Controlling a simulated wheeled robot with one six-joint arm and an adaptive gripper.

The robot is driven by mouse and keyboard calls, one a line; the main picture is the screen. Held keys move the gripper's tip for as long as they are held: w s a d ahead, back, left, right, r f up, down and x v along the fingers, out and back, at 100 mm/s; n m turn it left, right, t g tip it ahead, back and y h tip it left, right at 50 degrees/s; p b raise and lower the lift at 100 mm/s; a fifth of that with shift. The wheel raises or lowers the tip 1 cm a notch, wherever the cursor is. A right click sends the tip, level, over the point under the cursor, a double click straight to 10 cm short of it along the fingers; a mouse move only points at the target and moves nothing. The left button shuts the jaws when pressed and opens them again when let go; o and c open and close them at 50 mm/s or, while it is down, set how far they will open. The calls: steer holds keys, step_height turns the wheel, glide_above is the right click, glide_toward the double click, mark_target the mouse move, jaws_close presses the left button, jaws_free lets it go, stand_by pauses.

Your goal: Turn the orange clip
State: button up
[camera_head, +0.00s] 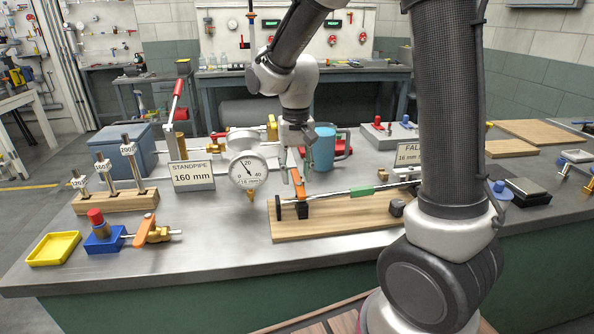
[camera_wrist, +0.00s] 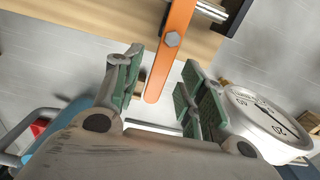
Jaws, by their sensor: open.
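The orange clip (camera_head: 298,184) is a narrow bar standing up, slightly tilted, from a black block at the left end of a rod on a wooden board (camera_head: 340,227). In the wrist view the orange clip (camera_wrist: 176,48) has a grey bolt head, and its free end reaches between the finger pads. My gripper (camera_head: 296,160) is above the board, pointing down over the clip. Its green-padded fingers (camera_wrist: 160,84) are open, one on each side of the clip's end, with gaps on both sides. I cannot tell the exact depth of the overlap.
A round pressure gauge (camera_head: 248,171) stands close left of my gripper; its dial (camera_wrist: 268,115) is near the right finger. A blue mug (camera_head: 323,149) stands just behind and right. A standpipe sign (camera_head: 193,175) is farther left. The bench front is clear.

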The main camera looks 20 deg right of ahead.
steer(key=shift+r, duration=0.15)
steer(key=shift+r, duration=0.8)
steer(key=shift+r, duration=3)
